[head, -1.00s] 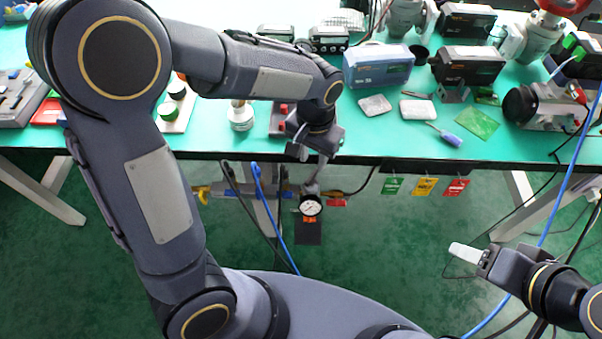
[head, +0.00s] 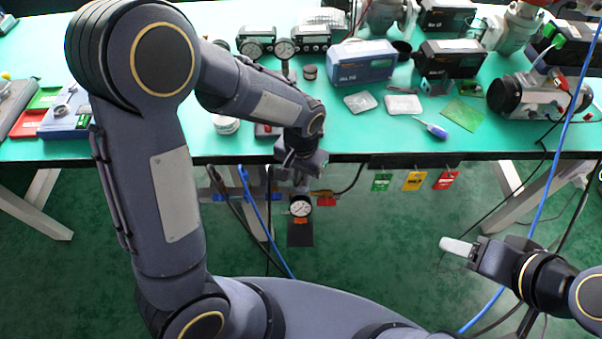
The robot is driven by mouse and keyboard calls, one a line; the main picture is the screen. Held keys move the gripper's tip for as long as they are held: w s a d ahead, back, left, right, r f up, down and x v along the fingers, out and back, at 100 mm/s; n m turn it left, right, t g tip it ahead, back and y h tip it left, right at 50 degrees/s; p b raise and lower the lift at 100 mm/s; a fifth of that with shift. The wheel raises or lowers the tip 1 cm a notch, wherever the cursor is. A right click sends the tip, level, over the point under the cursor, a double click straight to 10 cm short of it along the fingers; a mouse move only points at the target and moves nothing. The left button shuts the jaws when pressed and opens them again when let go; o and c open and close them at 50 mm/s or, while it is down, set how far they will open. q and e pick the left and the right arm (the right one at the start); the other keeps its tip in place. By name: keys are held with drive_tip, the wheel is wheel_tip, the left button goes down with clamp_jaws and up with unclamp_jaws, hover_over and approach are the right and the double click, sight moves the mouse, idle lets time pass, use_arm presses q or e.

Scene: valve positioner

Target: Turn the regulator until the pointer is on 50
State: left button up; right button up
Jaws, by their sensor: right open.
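A round white gauge (head: 300,206) with a dark rim hangs below the table's front edge. Its pointer and numbers are too small to read. My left gripper (head: 299,181) points down just above the gauge, in front of the table edge. Its fingers are small and overlap the fittings there, so I cannot tell whether they are open or touch anything. The regulator's knob cannot be made out; the gripper covers that spot. My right gripper (head: 457,247) is open and empty at the lower right, over the floor and well away from the gauge.
The green table (head: 400,140) carries a blue-grey box (head: 362,62), pale pads and a blue-handled screwdriver (head: 431,128). Green, yellow and red tags (head: 413,181) hang right of the gauge. A blue hose (head: 262,220) hangs left of it.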

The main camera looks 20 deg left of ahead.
use_arm(q)
clamp_jaws()
drive_tip(key=shift+m, duration=0.4)
drive_tip(key=shift+d+m, duration=0.1)
drive_tip(key=shift+m, duration=2.4)
drive_tip(key=shift+o, duration=1.5)
unclamp_jaws()
drive_tip(key=shift+r, duration=0.1)
